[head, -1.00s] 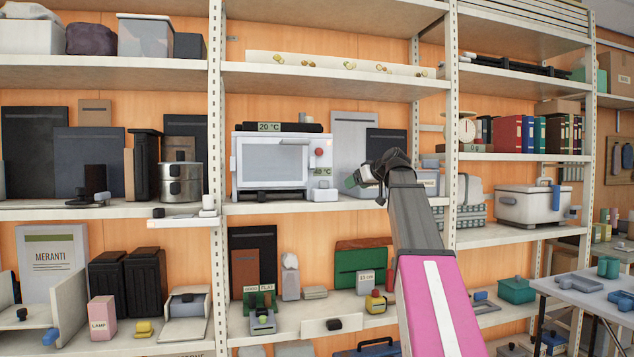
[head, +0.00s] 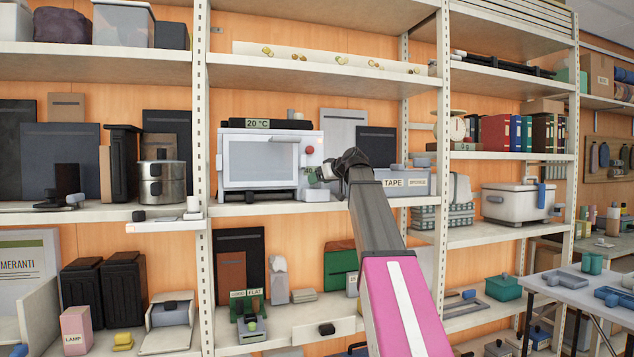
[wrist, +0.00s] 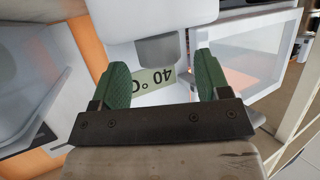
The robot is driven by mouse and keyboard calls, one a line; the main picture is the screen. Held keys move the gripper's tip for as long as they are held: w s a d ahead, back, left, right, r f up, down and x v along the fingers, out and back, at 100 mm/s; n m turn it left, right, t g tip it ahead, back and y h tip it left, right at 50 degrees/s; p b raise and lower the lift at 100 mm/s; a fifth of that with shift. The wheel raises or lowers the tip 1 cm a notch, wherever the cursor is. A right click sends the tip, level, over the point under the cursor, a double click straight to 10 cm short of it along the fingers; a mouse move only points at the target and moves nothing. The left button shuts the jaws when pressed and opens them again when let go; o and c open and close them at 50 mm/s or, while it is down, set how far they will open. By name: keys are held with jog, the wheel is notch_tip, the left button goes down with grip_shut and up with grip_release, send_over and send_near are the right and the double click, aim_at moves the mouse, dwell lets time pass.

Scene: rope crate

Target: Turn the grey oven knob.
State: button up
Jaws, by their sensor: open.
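The white oven (head: 222,160) stands on the middle shelf, with a window door and a control panel at its right. A red button (head: 309,150) shows high on that panel. My gripper (head: 320,175) is in front of the panel's lower right and hides part of it. In the wrist view, my green fingertips (wrist: 162,66) are open and spread to either side of a grey block, which looks like the grey knob (wrist: 158,48). An upside-down 40 °C label (wrist: 153,80) shows behind the fingers. I cannot tell whether either finger touches the knob.
A grey bin labelled TAPE (head: 420,174) stands just right of my gripper on the same shelf. A metal pot (head: 163,185) stands left of the oven, past a shelf post (head: 203,230). Shelf boards run above and below the oven.

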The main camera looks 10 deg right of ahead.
jog(key=shift+x, duration=0.85)
jog(key=c, duration=0.9)
jog(key=shift+s+a+m+t, duration=0.1)
jog(key=shift+m+t, duration=0.2)
jog(key=m+t+h, duration=0.1)
jog(key=m+h, duration=0.1)
jog(key=h, duration=0.1)
jog(key=shift+s+a+m, duration=0.1)
jog(key=shift+a+m, duration=0.05)
jog(key=shift+m, duration=0.25)
jog(key=m+t+h, duration=0.1)
jog(key=m+h, duration=0.4)
jog(key=h, duration=0.1)
jog(key=shift+a, duration=0.1)
jog(key=shift+m+h, duration=0.3)
jog(key=shift+h, duration=0.1)
